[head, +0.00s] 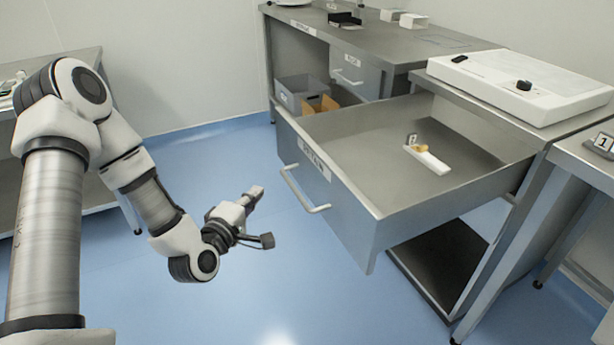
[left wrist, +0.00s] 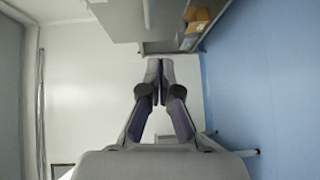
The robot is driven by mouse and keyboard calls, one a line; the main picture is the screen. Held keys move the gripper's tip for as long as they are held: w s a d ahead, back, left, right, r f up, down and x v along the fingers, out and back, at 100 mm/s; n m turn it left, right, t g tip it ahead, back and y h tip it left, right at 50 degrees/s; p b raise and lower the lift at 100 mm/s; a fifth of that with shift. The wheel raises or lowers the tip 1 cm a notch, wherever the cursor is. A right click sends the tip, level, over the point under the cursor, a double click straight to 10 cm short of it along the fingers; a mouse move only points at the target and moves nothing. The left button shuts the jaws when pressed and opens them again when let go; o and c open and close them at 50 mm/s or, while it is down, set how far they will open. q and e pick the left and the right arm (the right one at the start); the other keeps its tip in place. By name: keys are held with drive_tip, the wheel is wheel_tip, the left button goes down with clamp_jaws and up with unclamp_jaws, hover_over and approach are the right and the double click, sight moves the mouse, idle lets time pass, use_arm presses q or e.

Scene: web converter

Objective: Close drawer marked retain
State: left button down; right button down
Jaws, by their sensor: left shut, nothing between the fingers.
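The drawer marked retain (head: 326,190) is pulled far out of the steel bench in the head view. Its front carries a label (head: 314,160) and a bar handle (head: 303,190). Inside it lies a small white strip with a tan piece (head: 428,155). My left gripper (head: 258,192) is shut and empty, to the left of the drawer front and apart from the handle. In the left wrist view its fingertips (left wrist: 159,66) meet. My right gripper is not in view.
A closed smaller drawer (head: 349,73) sits further back in the bench. A grey bin with a brown box (head: 318,104) stands below it. A white device (head: 520,88) rests on the bench top. Blue floor (head: 270,255) is clear before the drawer.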

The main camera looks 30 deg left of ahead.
use_arm(q)
drive_tip(key=a+r+n, duration=0.1)
drive_tip(key=r, duration=0.1)
drive_tip(key=b, duration=0.1)
approach(288, 147)
drive_tip(key=w+a, duration=0.3)
drive_tip(key=shift+t+y, duration=0.4)
drive_tip(key=shift+w+d+f+b, duration=0.2)
drive_tip(key=shift+w+d+b, duration=0.05)
drive_tip(key=shift+w+d, duration=0.5)
drive_tip(key=shift+w+d+f+b, duration=0.2)
drive_tip(key=shift+w+d, duration=0.35)
drive_tip(key=shift+w, duration=0.3)
